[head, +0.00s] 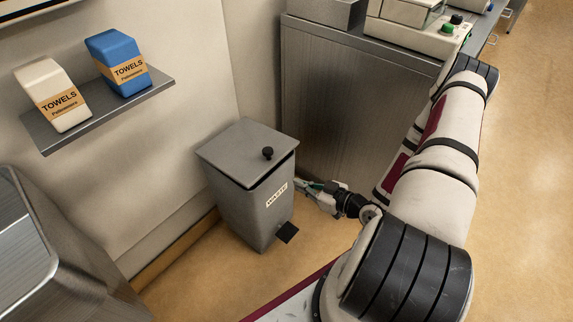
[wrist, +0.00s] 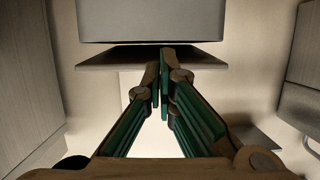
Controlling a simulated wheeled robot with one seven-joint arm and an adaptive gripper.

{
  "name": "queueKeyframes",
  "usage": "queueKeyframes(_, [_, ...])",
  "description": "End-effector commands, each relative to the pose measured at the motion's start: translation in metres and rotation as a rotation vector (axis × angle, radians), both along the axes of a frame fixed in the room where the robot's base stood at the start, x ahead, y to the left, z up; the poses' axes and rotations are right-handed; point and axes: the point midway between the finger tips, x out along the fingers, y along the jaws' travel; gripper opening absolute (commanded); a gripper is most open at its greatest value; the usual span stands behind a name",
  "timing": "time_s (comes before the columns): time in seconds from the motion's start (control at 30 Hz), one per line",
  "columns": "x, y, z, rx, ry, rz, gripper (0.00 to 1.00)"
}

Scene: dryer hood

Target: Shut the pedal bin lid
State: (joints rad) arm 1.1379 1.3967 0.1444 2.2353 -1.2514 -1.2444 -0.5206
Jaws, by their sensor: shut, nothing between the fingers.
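The grey pedal bin (head: 252,210) stands on the floor against the wall, with a WASTE label on its front and a dark pedal at its foot. Its flat grey lid (head: 235,148) has a black knob and sits slightly raised, with a dark gap under its front edge. My gripper (head: 299,184) is shut and empty, just right of the bin's front, lower than the lid. In the wrist view my closed fingertips (wrist: 162,54) overlap a wider dark plate below a grey box face. I cannot tell for sure which bin parts these are, or whether the fingers touch.
A wall shelf (head: 100,112) holds a white and a blue towel pack above and left of the bin. A metal cabinet (head: 340,105) stands behind my gripper, with equipment on top. A metal unit (head: 70,265) fills the lower left. Open floor lies to the right.

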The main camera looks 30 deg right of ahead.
Motion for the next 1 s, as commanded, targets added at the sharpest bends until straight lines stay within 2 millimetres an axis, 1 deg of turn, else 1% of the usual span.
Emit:
queueKeyframes(0.17, [0.024, -0.001, 0.03, -0.011, 0.103, 0.092, 0.0])
queueKeyframes(0.3, [0.044, 0.0, 0.06, -0.032, 0.224, 0.145, 0.0])
queueKeyframes(0.47, [0.064, 0.003, 0.098, -0.075, 0.359, 0.155, 0.0])
queueKeyframes(0.6, [0.078, 0.007, 0.136, -0.126, 0.457, 0.122, 0.0])
queueKeyframes(0.7, [0.085, 0.009, 0.162, -0.161, 0.508, 0.081, 0.0])
queueKeyframes(0.8, [0.09, 0.011, 0.183, -0.185, 0.541, 0.038, 0.0])
queueKeyframes(0.9, [0.092, 0.012, 0.196, -0.2, 0.559, 0.005, 0.0])
queueKeyframes(1.0, [0.093, 0.013, 0.202, -0.206, 0.568, -0.012, 0.0])
